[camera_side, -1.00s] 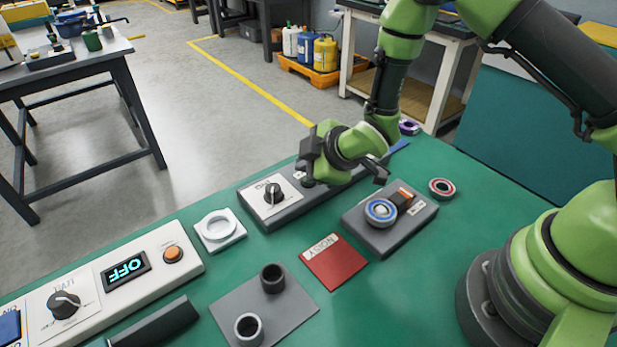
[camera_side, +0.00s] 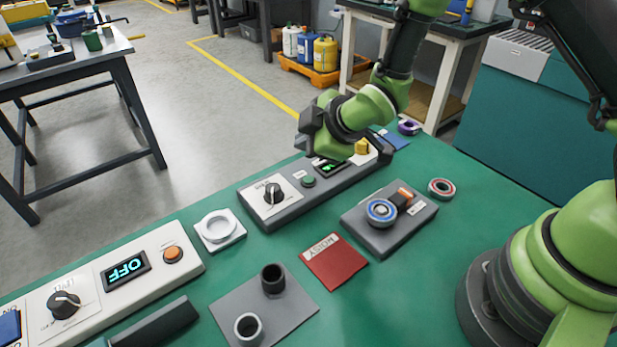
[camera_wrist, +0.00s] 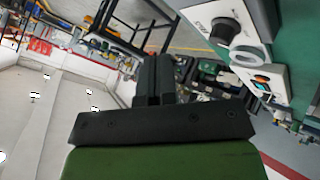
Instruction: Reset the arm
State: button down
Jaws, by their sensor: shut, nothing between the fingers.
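My gripper (camera_side: 309,132) hangs in the air above the far part of the grey control box in the side view. Its fingers are closed together and hold nothing; the wrist view (camera_wrist: 154,78) also shows them side by side. The grey box (camera_side: 262,216) has a black knob (camera_side: 273,194), a green button (camera_side: 308,181), a lit green display (camera_side: 328,167) and a yellow part (camera_side: 361,146) at its far end. My wrist hides some of that far end.
A blue-ringed bearing (camera_side: 381,211) sits on a dark block, with a red-ringed one (camera_side: 441,187) beside it.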

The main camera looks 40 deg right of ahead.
dwell(0.3)
jog(key=s+d+r+m+h, duration=0.15)
jog(key=s+r+m, duration=0.25)
jog(key=r, duration=0.4)
jog(key=s+d+r+m+y, duration=0.1)
jog(key=s+d+r+m, duration=0.25)
jog(key=r, duration=0.45)
jog(key=s+r+m+g, duration=0.1)
jog(key=s+m, duration=0.3)
jog(key=s, duration=0.4)
jog(key=s+r+m, duration=0.4)
jog(key=s, duration=0.4)
jog(key=shift+s+d+g, duration=0.15)
jog(key=shift+d+g, duration=0.15)
jog(key=shift+g, duration=0.1)
